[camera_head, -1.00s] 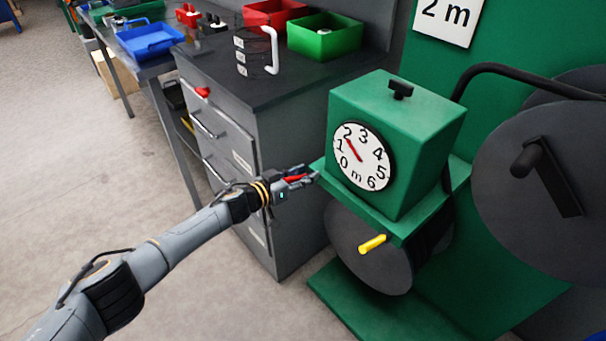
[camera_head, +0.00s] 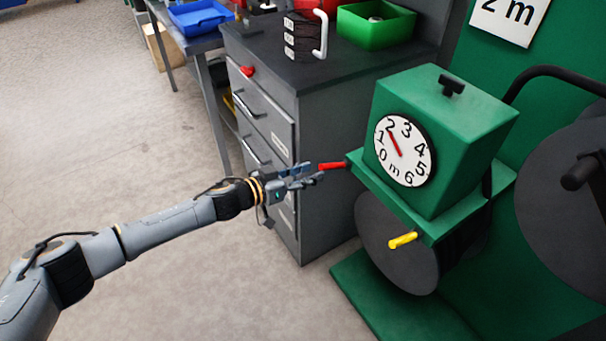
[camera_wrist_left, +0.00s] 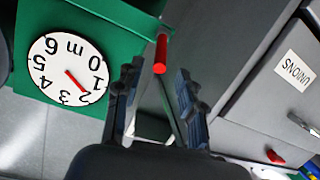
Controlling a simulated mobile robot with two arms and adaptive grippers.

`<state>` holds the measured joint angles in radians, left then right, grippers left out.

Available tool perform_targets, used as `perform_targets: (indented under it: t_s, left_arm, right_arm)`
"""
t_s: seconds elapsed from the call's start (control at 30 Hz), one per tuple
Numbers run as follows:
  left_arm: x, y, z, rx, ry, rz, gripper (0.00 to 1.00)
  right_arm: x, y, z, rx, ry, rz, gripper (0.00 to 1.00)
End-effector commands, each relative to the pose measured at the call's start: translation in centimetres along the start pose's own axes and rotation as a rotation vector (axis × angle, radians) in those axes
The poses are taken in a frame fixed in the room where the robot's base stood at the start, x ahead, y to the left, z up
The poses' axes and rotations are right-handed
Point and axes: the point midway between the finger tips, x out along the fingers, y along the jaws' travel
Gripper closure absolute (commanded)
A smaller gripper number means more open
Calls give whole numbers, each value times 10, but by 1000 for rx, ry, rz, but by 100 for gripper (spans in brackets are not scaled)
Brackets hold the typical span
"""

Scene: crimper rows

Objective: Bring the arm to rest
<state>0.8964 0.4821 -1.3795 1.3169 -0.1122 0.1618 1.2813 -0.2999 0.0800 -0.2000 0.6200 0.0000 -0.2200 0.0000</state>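My left gripper (camera_head: 314,174) reaches in from the left in the head view. Its fingers are apart and hold nothing. A red lever (camera_head: 333,166) sticks out from the left side of the green measuring machine (camera_head: 440,115), just in front of my fingertips. In the left wrist view the red lever (camera_wrist_left: 160,54) shows beyond the two parted fingers (camera_wrist_left: 157,75), roughly in line with the gap. The white dial (camera_head: 403,151) has its red needle near 2. My right gripper is not in view.
A grey drawer cabinet (camera_head: 330,150) stands behind the gripper, with a green bin (camera_head: 375,28) on top. A yellow crank handle (camera_head: 403,240) sticks out from a dark disc below the dial. The floor (camera_head: 120,140) around my left arm is clear.

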Motion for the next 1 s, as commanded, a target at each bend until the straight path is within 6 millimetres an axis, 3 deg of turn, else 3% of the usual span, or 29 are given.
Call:
perform_targets:
  t_s: [0.2, 0.77, 0.87, 0.97, 1.0]
  left_arm:
    - [-12, 1, 0, -1, 0, 1, 61]
    - [-12, -4, 6, -5, 2, -20, 61]
    - [-12, -19, 27, -13, 4, -91, 61]
    - [-20, -46, 75, -34, -22, -221, 61]
    - [-28, -56, 102, -47, -47, -283, 61]
  right_arm:
    - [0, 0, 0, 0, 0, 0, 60]
    - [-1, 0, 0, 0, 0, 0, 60]
    - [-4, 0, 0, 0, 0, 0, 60]
    - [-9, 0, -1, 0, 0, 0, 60]
    - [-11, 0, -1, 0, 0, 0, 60]
